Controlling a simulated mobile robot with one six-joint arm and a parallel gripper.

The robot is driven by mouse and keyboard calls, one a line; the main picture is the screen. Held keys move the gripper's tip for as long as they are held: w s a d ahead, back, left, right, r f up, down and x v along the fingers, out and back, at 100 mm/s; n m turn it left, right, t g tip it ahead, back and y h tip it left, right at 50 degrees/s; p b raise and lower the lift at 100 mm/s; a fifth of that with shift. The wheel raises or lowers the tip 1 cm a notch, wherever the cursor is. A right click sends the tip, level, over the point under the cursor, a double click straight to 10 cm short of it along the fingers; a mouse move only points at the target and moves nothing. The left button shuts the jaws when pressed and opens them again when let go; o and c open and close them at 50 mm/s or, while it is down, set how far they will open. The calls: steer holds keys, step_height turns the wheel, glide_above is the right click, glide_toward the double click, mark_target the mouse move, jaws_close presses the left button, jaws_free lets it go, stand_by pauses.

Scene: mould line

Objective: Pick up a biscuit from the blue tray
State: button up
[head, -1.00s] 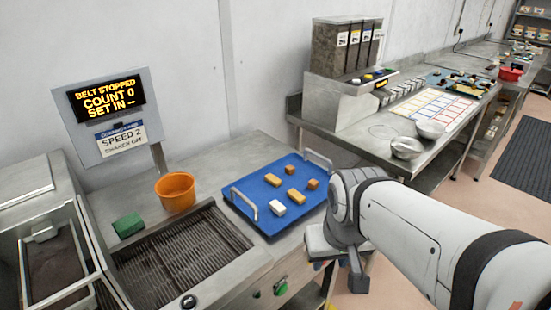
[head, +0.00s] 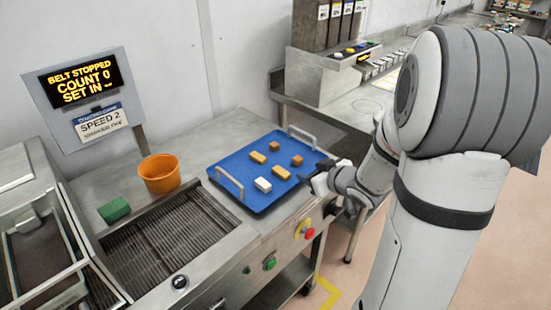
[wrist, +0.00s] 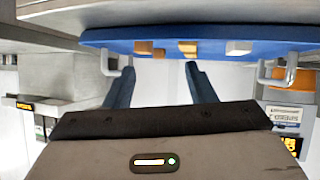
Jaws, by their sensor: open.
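The blue tray (head: 240,160) lies on the steel bench with two grey handles. On it are two yellow-tan biscuits (head: 257,157) (head: 281,173), two brown cubes (head: 274,146) (head: 297,160) and a white block (head: 262,185). My gripper (head: 318,178) is beside the tray's right edge, apart from the biscuits. In the wrist view, the jaws (wrist: 159,70) are spread with nothing between them. There the tray (wrist: 115,37) runs across the top, edge-on, with a yellow biscuit (wrist: 188,47) on it.
An orange bucket (head: 160,175) and a green block (head: 114,210) stand left of the tray. A conveyor grate (head: 165,240) lies in front. Red and green buttons (head: 308,233) are on the bench front. A steel dispenser (head: 320,75) stands behind, to the right.

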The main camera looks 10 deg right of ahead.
mark_target(285, 173)
steer(key=a+y, duration=0.1)
steer(key=a+f+n+y, duration=0.1)
steer(key=y, duration=0.1)
steer(key=shift+s, duration=0.4)
steer(key=shift+w+a+f, duration=0.15)
steer(key=shift+w+a, duration=0.05)
steer(key=shift+a, duration=0.1)
steer(key=x, duration=0.7)
steer(key=shift+f, duration=0.2)
steer(key=c, duration=1)
